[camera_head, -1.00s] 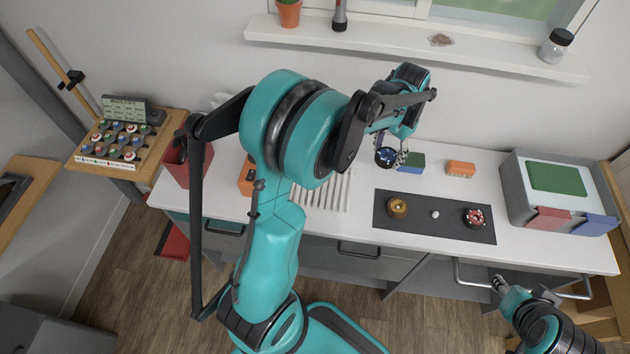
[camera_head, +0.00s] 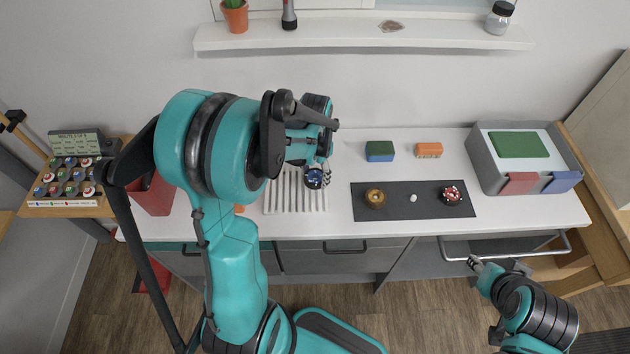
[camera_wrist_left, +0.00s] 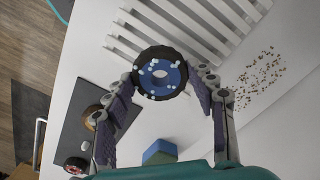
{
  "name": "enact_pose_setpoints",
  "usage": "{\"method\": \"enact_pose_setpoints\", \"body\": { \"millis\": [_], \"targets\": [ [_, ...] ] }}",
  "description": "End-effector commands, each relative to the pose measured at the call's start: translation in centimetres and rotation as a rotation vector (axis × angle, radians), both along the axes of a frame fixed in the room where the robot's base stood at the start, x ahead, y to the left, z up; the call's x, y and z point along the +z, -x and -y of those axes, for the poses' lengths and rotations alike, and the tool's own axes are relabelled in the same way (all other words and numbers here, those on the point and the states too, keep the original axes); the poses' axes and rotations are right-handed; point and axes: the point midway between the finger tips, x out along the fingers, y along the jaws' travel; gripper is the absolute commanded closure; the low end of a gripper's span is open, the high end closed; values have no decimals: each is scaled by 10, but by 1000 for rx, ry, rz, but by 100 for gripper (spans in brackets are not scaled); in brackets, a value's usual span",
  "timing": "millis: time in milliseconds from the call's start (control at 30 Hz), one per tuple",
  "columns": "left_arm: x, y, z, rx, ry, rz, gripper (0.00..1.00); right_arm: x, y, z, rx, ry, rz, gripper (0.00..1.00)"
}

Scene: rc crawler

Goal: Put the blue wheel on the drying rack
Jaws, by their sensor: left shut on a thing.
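The blue wheel (camera_head: 314,179), blue-centred with a dark tyre, is held in my left gripper (camera_head: 319,172). In the left wrist view the wheel (camera_wrist_left: 160,74) sits between the two fingertips, its face towards the camera. The drying rack (camera_head: 285,196) is a white slatted rack on the counter, partly hidden by my left arm. In the head view the wheel overlaps the rack's right back part; its height above the slats is hard to tell. The rack's slats (camera_wrist_left: 180,38) show just beyond the wheel in the wrist view. My right gripper (camera_head: 474,262) is in front of the counter, away from the wheel.
A dark mat (camera_head: 430,205) holds a golden wheel (camera_head: 375,198), a small white piece and a red wheel (camera_head: 452,195). A blue-green block (camera_head: 380,151) and an orange block (camera_head: 429,150) lie behind it. A grey bin (camera_head: 485,170) stands right. Brown specks (camera_wrist_left: 258,78) lie beside the rack.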

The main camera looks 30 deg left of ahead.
Motion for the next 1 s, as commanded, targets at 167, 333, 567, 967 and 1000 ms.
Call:
{"method": "enact_pose_setpoints", "body": {
  "millis": [167,333,567,967,1000],
  "targets": [
    [-30,0,0,0,0,0,72,-12,0,0,0,0,0,60],
    [-35,0,0,0,0,0,72,-13,0,0,0,0,0,60],
    [-38,0,0,1,0,0,72,-15,0,0,0,0,0,60],
    [-37,0,0,1,0,0,24,-15,0,0,0,0,0,60],
    [-37,0,0,1,0,0,24,-15,0,0,0,0,0,60]
  ]
}}
